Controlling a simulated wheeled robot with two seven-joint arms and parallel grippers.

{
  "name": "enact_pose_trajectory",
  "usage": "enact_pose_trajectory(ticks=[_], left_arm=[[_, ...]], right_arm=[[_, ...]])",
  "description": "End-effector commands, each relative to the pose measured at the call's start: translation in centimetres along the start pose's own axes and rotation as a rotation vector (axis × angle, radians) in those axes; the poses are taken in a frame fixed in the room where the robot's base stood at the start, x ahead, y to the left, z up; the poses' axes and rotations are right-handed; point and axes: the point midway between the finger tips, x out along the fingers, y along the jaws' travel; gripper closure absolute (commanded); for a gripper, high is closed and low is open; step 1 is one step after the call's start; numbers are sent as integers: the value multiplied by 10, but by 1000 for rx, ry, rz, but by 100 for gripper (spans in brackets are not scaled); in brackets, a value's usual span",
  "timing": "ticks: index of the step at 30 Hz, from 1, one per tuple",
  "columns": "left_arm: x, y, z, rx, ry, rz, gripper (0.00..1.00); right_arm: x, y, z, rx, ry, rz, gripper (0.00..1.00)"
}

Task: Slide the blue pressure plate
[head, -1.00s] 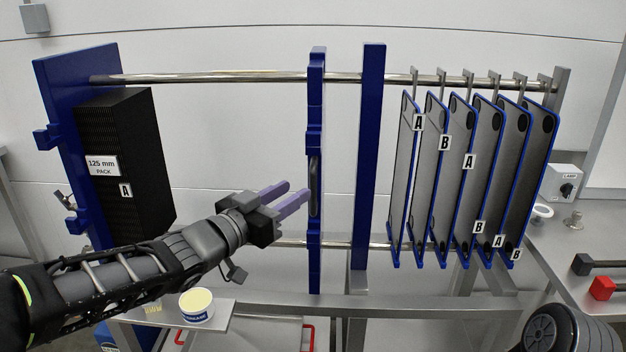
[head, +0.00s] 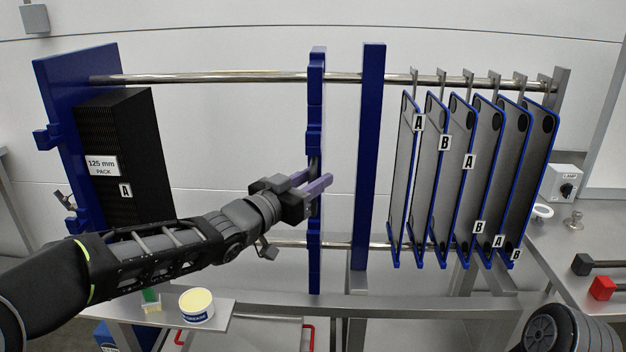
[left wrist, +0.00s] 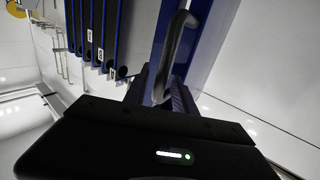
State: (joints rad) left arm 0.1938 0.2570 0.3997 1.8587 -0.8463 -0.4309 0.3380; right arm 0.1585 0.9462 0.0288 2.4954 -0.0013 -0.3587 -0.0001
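The blue pressure plate (head: 316,110) stands upright, nearly edge-on, across the two steel rails in the middle of the head view. Its black bar handle (left wrist: 180,40) shows in the left wrist view, on the plate's blue face (left wrist: 210,40). My left gripper (head: 318,182) is at the handle's height. Its two purple fingers are apart. In the left wrist view the handle's lower end lies between the fingers (left wrist: 160,92); contact cannot be told. In the head view the gripper hides most of the handle. My right gripper is not in view.
A black plate pack (head: 150,150) stands by the blue end plate (head: 65,100) at left. A blue post (head: 369,150) stands right of the pressure plate. Several grey plates (head: 430,180) hang farther right. A tub (head: 196,306) sits on a low shelf.

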Motion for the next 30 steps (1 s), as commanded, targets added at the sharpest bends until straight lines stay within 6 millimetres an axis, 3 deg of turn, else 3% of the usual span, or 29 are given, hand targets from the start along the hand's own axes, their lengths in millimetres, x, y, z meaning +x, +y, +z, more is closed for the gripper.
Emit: enact_pose_trajectory(ticks=[11,30], left_arm=[[0,0,0,0,0,0,100],[0,0,0,0,0,0,100]], right_arm=[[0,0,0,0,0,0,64],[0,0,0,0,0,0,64]])
